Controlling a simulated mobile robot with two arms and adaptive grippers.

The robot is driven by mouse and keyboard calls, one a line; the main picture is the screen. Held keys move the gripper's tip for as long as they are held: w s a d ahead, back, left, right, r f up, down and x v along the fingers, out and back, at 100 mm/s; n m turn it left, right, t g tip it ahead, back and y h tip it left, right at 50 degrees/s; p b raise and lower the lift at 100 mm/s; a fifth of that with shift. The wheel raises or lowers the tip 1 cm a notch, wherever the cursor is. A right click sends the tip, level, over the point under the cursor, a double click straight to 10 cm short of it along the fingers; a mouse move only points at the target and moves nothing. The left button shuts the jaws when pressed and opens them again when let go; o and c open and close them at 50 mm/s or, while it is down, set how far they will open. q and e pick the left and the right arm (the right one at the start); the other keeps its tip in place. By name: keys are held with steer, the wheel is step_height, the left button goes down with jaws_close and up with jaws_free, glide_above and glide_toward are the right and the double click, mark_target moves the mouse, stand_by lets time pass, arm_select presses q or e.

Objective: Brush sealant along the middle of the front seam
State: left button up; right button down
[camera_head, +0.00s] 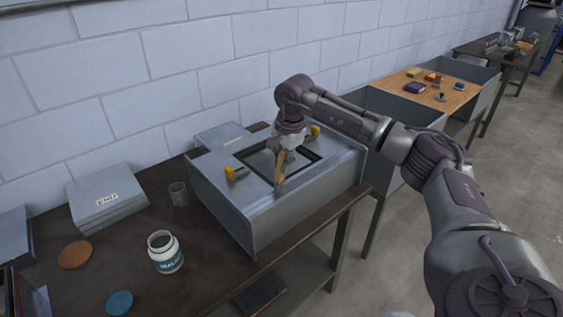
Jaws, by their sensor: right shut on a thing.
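A grey sheet-metal duct box (233,213) sits on the dark table, with a black-framed rectangular opening in its top. Two yellow-ended clamps (236,173) are at the opening's left and far right sides. My right gripper (284,160) points down over the opening, shut on a brush (279,170) with an orange-brown handle. The brush's lower end is near the front edge of the frame; I cannot tell whether it touches. An open white sealant jar (166,254) with a blue label stands front left of the duct. My left gripper is not in view.
On the table (215,268) are a stack of grey panels marked END (105,198), a grey cup (178,194), a brown disc (75,255) and a teal lid (120,303). Another duct with a wooden board (428,92) holding small items stands right. A block wall runs behind.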

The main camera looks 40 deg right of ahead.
steer(key=shift+d, duration=0.1)
steer(key=shift+w+d+f, duration=0.1)
steer(key=shift+d+f, duration=0.05)
steer(key=shift+d, duration=1.3)
steer(key=shift+w+d, duration=0.1)
steer(key=shift+d, duration=1.45)
steer(key=shift+w+d+p, duration=0.15)
steer(key=shift+d+p, duration=0.25)
steer(key=shift+d, duration=1.15)
